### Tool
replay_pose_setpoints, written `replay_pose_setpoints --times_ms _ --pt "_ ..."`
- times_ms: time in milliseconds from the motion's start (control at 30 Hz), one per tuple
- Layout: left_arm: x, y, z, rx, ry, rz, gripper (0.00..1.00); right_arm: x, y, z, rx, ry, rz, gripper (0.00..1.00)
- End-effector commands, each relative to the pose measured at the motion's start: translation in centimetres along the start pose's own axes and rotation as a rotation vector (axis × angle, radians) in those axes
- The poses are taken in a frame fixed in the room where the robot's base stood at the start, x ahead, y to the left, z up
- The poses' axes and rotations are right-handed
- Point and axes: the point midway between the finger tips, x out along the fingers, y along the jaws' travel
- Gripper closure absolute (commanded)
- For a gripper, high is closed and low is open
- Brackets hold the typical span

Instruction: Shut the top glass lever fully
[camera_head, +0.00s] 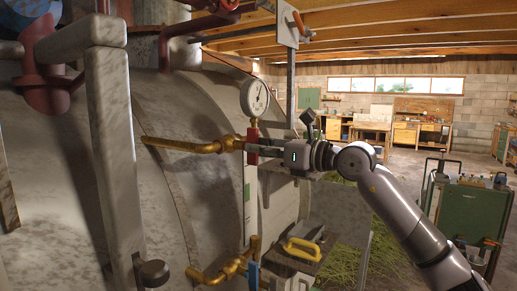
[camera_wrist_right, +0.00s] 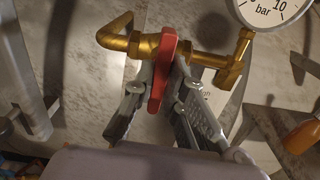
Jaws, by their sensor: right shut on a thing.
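The red top glass lever (camera_wrist_right: 165,62) sits on a brass valve (camera_wrist_right: 147,45) in the right wrist view. It stands roughly upright in that picture, across the brass pipe. My right gripper (camera_wrist_right: 164,85) is shut on it, one finger on each side. In the head view the red lever (camera_head: 252,157) shows below the brass fitting, and my right gripper (camera_head: 257,148) reaches it from the right. The pale sight glass strip (camera_head: 247,195) runs down from there to a lower brass valve (camera_head: 232,268) with a blue lever (camera_head: 253,275). My left gripper is not in view.
A pressure gauge (camera_head: 254,97) is just above the gripper. The large metal still (camera_head: 200,130) fills the left, with a grey post (camera_head: 108,150) in front. A green cart (camera_head: 468,210) stands at the right.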

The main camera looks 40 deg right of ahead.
Motion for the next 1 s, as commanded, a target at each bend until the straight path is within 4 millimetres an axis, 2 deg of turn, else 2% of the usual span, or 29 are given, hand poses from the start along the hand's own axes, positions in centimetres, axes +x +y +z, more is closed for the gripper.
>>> replay_pose_setpoints --times_ms 200,233,500,833,1000 --pt "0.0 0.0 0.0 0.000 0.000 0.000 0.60 0.1 0.1 -0.2 0.006 0.005 0.002 1.00" --pt "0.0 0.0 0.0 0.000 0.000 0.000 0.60 0.1 0.1 -0.2 0.006 0.005 0.002 0.87" --pt "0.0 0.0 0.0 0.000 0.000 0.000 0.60 0.0 0.0 -0.1 0.003 0.002 0.001 0.69" --pt "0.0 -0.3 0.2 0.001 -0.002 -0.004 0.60 -0.1 0.0 0.0 0.001 0.001 0.000 0.69" --pt "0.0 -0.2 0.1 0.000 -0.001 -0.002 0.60 -1.3 -0.2 -0.2 0.002 0.003 -0.004 0.69"
